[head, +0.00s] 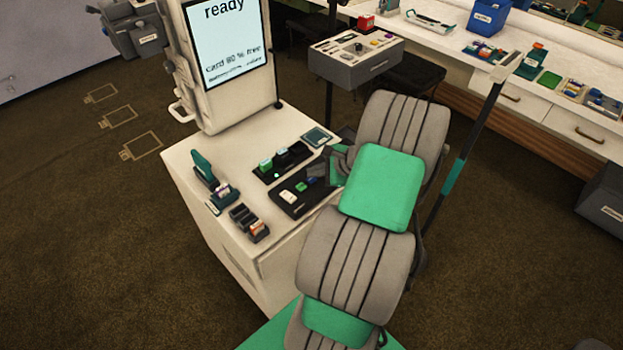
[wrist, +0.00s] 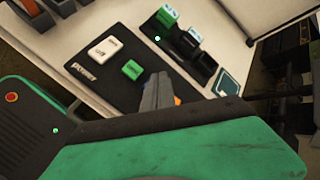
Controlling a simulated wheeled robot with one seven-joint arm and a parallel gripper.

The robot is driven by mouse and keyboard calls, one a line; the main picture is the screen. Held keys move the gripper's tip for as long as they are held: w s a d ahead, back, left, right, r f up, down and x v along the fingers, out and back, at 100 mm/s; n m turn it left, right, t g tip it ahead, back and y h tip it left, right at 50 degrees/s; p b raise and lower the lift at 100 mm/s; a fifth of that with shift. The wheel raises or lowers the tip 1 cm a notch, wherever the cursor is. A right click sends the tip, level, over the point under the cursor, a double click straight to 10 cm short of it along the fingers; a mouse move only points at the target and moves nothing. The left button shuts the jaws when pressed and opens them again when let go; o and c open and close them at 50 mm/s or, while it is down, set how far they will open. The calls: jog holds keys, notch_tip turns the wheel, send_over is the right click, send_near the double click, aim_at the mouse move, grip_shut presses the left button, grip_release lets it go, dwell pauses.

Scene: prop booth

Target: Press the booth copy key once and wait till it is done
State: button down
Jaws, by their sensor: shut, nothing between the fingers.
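The white booth cabinet (head: 182,160) carries a black key panel (head: 291,210), also in the wrist view (wrist: 98,78). On the panel are a white key (wrist: 103,50) and a green key (wrist: 132,70). Their markings are too small to read, so I cannot tell which is the copy key. The booth screen (head: 228,42) reads "ready" and "card 80 % free". My gripper (wrist: 156,92) is shut and empty, over the panel just right of the green key in the wrist view. Its fingers hide part of the panel; I cannot tell whether they touch it.
A black holder (wrist: 180,42) with green pieces and a small green light stands beside the panel. A white counter (head: 455,50) with several items runs behind.

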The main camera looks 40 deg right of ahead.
aim_at(314, 180)
jog(key=shift+f, duration=0.55)
dwell(0.5)
jog(key=shift+r+p, duration=0.6)
jog(key=shift+r, duration=0.2)
jog(key=shift+r, duration=0.1)
notch_tip(314, 180, up, 5)
jog(key=p, duration=0.4)
jog(key=shift+p, duration=0.35)
